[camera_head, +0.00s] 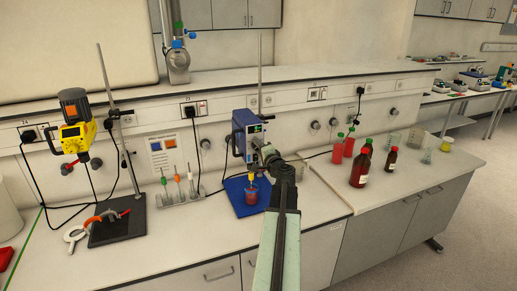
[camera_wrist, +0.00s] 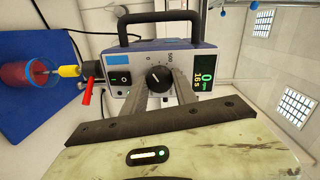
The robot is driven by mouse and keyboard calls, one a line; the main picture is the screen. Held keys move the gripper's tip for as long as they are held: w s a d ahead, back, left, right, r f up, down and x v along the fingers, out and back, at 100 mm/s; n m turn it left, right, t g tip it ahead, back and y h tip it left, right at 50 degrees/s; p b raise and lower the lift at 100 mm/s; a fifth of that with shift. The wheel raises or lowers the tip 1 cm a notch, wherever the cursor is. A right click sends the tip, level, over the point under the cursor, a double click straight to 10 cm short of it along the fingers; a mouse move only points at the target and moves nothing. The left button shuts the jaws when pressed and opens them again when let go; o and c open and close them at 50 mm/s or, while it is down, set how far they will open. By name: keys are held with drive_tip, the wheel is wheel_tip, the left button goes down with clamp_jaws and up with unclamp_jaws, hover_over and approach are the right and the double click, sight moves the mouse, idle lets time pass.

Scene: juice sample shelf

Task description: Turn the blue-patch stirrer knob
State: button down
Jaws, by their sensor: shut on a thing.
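The blue-and-grey stirrer (camera_head: 242,135) stands over a blue mat, mounted by a rod at the back. In the wrist view its front panel (camera_wrist: 120,95) fills the upper middle, with a light-blue patch at the left. The black round stirrer knob (camera_wrist: 159,79) has a white pointer line, and a scale with 0 and 500 around it. My gripper (camera_wrist: 162,88) is shut on the knob, one finger on each side. The lit display (camera_wrist: 207,88) reads 0 rpm. In the head view my gripper (camera_head: 268,155) is at the stirrer's front and hides the knob.
A red-filled beaker (camera_head: 251,196) stands under the stirrer on the blue mat (camera_head: 236,184). A yellow stirrer (camera_head: 75,140) is at the left. The bench front between is clear.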

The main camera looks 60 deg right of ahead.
drive_tip(key=c, duration=1)
unclamp_jaws()
drive_tip(key=shift+o, duration=0.2)
drive_tip(key=v, duration=0.8)
